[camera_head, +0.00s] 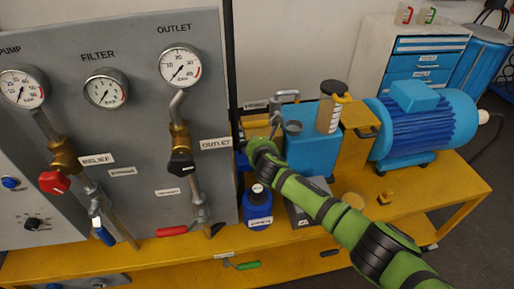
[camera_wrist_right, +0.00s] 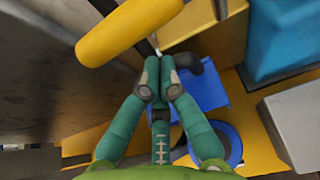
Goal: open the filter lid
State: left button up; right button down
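I cannot clearly make out the filter lid; my right gripper hides part of the area left of the blue tank (camera_head: 310,151). A thick yellow handle grip (camera_wrist_right: 130,30) on a dark bar crosses the upper left of the right wrist view, just beyond my fingertips. My right gripper (camera_head: 255,146) is left of the tank, in front of the grey panel's right edge. In the wrist view its fingertips (camera_wrist_right: 159,82) are together with nothing seen between them, apart from the yellow grip. A black rounded part (camera_wrist_right: 188,62) lies behind them. My left gripper is out of view.
The grey gauge panel (camera_head: 140,150) stands close on the left. A blue bottle (camera_head: 257,208) sits below my right gripper on the yellow bench (camera_head: 455,190). A clear cylinder (camera_head: 328,116) rises from the tank. A blue motor (camera_head: 425,125) is further right.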

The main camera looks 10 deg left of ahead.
jog(key=shift+w+a, duration=0.2)
jog(key=shift+w, duration=0.15)
dwell(0.4)
